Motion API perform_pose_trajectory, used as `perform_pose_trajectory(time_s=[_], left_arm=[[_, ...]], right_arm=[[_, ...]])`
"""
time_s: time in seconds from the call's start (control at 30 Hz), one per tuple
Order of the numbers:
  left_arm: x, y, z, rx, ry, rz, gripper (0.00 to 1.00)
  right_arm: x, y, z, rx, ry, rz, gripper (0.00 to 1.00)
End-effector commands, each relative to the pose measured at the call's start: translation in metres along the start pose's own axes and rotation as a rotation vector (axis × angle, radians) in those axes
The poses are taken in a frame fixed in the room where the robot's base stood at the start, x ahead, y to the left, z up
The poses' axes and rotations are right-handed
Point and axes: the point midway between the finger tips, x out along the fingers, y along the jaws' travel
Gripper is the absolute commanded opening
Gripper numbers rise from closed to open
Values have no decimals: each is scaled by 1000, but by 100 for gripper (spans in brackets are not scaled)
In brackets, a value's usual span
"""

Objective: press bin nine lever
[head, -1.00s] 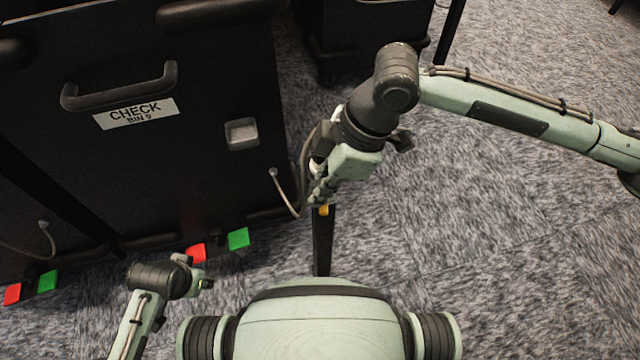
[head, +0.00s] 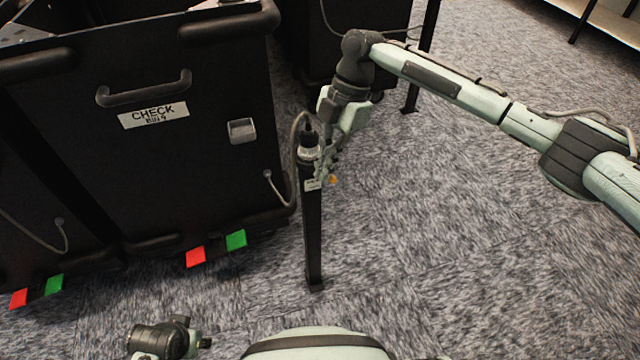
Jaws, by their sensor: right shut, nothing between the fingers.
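The black bin nine (head: 200,170) stands at the left, with a white "CHECK BIN 9" label (head: 153,115) under its handle. At its foot are a red pedal (head: 195,257) and a green pedal (head: 236,240). A black post (head: 313,235) with a small label stands right of the bin. My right gripper (head: 327,172) is shut at the post's upper right side, pointing down. A small orange-yellow tip (head: 333,180) shows beside it; I cannot tell what it belongs to, or whether the gripper touches the post. My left gripper (head: 204,343) is small at the bottom edge.
Another black bin with red (head: 19,299) and green (head: 54,285) pedals is at the far left. A grey cable (head: 280,192) hangs between bin nine and the post. More black bins stand behind. The carpet right of the post is clear.

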Motion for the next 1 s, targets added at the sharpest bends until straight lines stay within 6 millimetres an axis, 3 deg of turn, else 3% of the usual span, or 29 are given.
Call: perform_pose_trajectory(time_s=[0.4, 1.0], left_arm=[[-1, -1, -2, 0, 6, -1, 40], [2, -1, -3, -1, 8, -1, 40]], right_arm=[[-6, 7, 17, -104, 0, -38, 0], [-7, 7, 19, -129, -1, -47, 0]])
